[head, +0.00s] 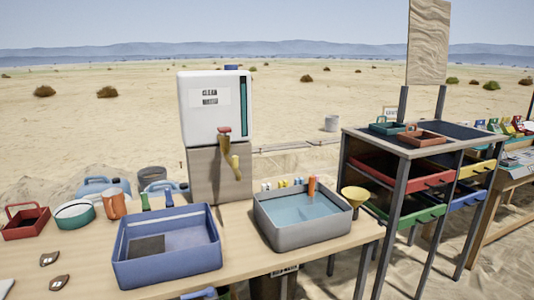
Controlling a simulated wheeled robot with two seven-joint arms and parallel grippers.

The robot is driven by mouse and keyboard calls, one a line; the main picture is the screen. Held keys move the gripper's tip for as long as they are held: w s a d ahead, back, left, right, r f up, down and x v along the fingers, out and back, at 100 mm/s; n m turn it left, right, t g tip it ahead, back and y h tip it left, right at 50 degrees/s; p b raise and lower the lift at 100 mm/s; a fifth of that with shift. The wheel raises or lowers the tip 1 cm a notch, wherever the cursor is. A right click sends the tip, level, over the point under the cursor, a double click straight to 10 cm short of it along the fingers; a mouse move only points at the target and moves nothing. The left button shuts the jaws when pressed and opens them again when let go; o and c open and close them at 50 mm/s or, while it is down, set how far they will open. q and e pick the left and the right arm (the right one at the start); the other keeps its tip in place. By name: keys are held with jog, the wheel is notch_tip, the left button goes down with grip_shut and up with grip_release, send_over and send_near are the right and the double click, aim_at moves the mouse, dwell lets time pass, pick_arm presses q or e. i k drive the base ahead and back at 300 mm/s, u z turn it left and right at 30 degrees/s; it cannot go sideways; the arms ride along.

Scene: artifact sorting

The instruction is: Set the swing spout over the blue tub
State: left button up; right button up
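The swing spout (229,152) is brass-coloured with a red knob on top and hangs from the front of a white water tank (208,108). It slants down to the right. In the picture its tip lies between the two tubs, above the gap; its exact depth is hard to tell. The blue tub (122,254) stands on the table to the lower left of the spout, with a dark grey patch on its floor. A grey tub (300,238) holding water stands to the right. Neither of my grippers shows in the head view.
The wooden table (236,275) has a narrow bare strip between the tubs. A yellow funnel (355,194) stands right of the grey tub. A red basket (26,221), an orange jar (115,205) and dark shards (59,282) lie left. A drawer rack (402,150) stands right.

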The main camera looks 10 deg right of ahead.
aim_at(234, 164)
jog(key=u, duration=0.25)
jog(key=i, duration=1.05)
jog(key=u, duration=0.65)
